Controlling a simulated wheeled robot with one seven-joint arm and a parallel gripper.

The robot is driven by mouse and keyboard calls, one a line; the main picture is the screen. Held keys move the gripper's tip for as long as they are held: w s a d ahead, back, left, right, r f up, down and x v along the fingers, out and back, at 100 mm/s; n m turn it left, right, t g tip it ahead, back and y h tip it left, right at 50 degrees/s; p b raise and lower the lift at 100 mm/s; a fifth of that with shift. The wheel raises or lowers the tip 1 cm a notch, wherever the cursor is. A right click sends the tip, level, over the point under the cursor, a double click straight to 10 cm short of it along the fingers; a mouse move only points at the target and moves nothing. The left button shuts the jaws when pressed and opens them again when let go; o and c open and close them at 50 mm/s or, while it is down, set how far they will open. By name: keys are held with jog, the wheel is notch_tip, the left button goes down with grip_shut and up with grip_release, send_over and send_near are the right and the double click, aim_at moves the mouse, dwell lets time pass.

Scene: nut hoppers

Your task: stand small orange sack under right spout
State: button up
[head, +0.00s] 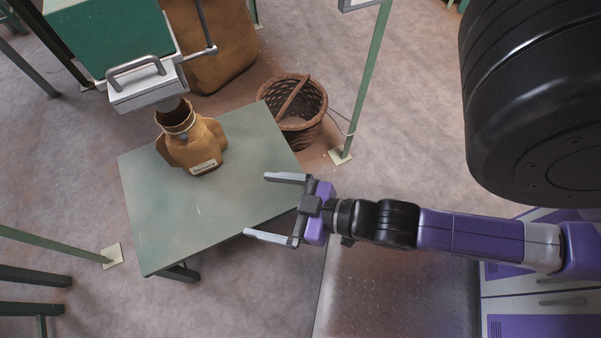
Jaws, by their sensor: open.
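A small orange-brown sack (199,147) with a white label stands on the green table (215,215), near its far left part. Its open neck is directly below a grey spout (171,103) under a green hopper (105,35). The neck and spout overlap in this view, so I cannot tell whether they touch. My gripper (261,207) is open and empty. Its two fingers point left over the table's right edge, well apart from the sack. Only this one spout shows clearly.
A wicker basket (298,112) stands on the floor behind the table. A large brown sack (222,50) stands behind the hopper. Green posts (367,75) rise beside the basket and at the left. The table's front half is bare.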

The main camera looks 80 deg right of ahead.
jog(key=s+a+r+y, duration=0.1)
jog(key=s+a+r, duration=0.1)
jog(key=s+r, duration=0.5)
jog(key=shift+a+r+n, duration=0.25)
jog(key=shift+a+n, duration=0.05)
jog(key=shift+a, duration=0.1)
jog(key=shift+s+r, duration=0.1)
notch_tip(320, 180, up, 7)
jog(key=p, duration=0.7)
jog(key=shift+f, duration=0.2)
